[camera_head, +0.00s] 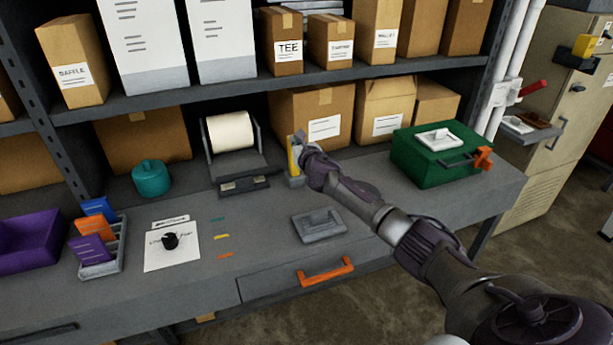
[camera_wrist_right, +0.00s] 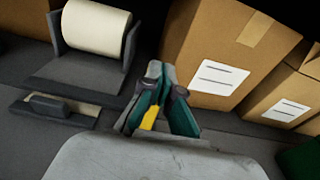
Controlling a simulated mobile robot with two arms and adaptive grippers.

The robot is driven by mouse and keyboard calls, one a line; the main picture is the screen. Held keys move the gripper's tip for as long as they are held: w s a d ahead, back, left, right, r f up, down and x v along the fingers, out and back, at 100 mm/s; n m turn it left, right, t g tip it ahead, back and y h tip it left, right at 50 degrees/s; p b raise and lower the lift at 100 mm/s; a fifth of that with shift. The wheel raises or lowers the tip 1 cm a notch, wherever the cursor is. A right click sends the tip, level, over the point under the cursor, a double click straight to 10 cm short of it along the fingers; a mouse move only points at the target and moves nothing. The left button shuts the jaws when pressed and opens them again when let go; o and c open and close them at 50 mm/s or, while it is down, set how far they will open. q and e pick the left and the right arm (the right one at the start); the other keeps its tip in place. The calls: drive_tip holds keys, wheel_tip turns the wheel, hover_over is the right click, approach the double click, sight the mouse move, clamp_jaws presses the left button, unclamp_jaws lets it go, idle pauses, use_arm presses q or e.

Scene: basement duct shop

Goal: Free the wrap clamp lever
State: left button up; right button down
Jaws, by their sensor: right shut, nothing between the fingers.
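The wrap dispenser (camera_head: 236,150) stands at the back of the bench with a cream roll (camera_head: 229,131) in a dark frame. A dark clamp lever (camera_head: 243,184) lies low and flat across a pale strip at its front; it also shows in the right wrist view (camera_wrist_right: 62,106), left of my fingers. My right gripper (camera_head: 303,140) is shut and empty, to the right of the dispenser and apart from the lever. It is over a small grey holder (camera_head: 296,181) with a yellow item (camera_head: 292,158); whether they touch is unclear. My left gripper is out of view.
Cardboard boxes (camera_head: 312,117) stand close behind my right gripper. A green case (camera_head: 437,158) is at right, a grey plate with a handle (camera_head: 319,224) in front. A teal pot (camera_head: 151,178) is left of the dispenser. Bench room is clear before the dispenser, except small coloured strips.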

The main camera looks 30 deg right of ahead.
drive_tip(key=shift+w+d+r, duration=0.1)
drive_tip(key=shift+w+d, duration=0.05)
drive_tip(key=shift+w, duration=0.55)
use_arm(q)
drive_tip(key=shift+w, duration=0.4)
use_arm(e)
drive_tip(key=shift+r, duration=0.25)
drive_tip(key=shift+r, duration=0.15)
